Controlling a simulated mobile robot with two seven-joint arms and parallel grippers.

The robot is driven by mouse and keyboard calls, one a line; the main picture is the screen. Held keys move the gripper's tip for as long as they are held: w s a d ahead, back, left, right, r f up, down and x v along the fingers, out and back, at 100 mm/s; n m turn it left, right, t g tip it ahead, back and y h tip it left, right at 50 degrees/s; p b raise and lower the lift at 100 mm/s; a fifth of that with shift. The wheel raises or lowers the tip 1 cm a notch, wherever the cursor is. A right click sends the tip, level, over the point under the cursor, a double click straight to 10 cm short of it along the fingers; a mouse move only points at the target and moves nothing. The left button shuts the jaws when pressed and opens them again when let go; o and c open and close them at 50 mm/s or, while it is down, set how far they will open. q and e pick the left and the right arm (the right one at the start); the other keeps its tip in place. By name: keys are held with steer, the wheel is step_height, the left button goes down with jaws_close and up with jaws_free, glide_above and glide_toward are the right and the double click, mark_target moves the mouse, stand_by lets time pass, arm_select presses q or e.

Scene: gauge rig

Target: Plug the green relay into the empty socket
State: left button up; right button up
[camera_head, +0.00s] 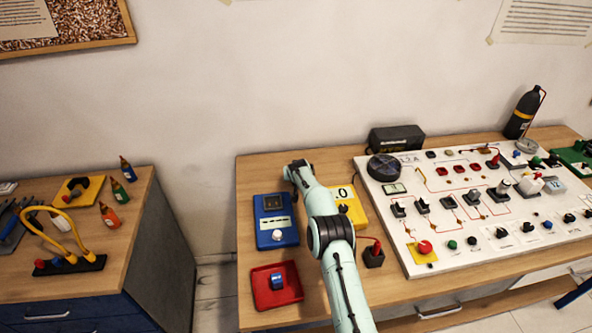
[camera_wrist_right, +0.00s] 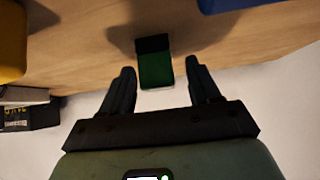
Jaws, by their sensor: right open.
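In the right wrist view the green relay (camera_wrist_right: 155,70), a green block with a black end, is between the two spread fingers of my right gripper (camera_wrist_right: 160,66), with a gap on each side. It is near the wooden table's edge by the pale wall. In the head view my right gripper (camera_head: 297,170) is at the table's back edge, and the relay is hidden there. The white panel (camera_head: 440,255) at the right carries a row of black sockets (camera_head: 448,202). They are too small to tell which is empty. My left gripper is not in view.
A blue meter (camera_head: 270,205) and a yellow meter (camera_head: 357,205) flank my arm. A red tray (camera_head: 262,300) holds a blue block (camera_head: 277,281). A red-handled lever (camera_head: 375,255) stands between arm and panel. A black case (camera_head: 397,138) is behind.

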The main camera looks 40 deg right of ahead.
steer(key=shift+w+d+f, duration=0.1)
steer(key=shift+w+d, duration=0.05)
steer(key=shift+w, duration=0.1)
steer(key=shift+f, duration=0.25)
steer(key=shift+s, duration=0.1)
steer(key=c, duration=1)
steer(key=shift+c, duration=0.2)
steer(key=shift+f, duration=0.1)
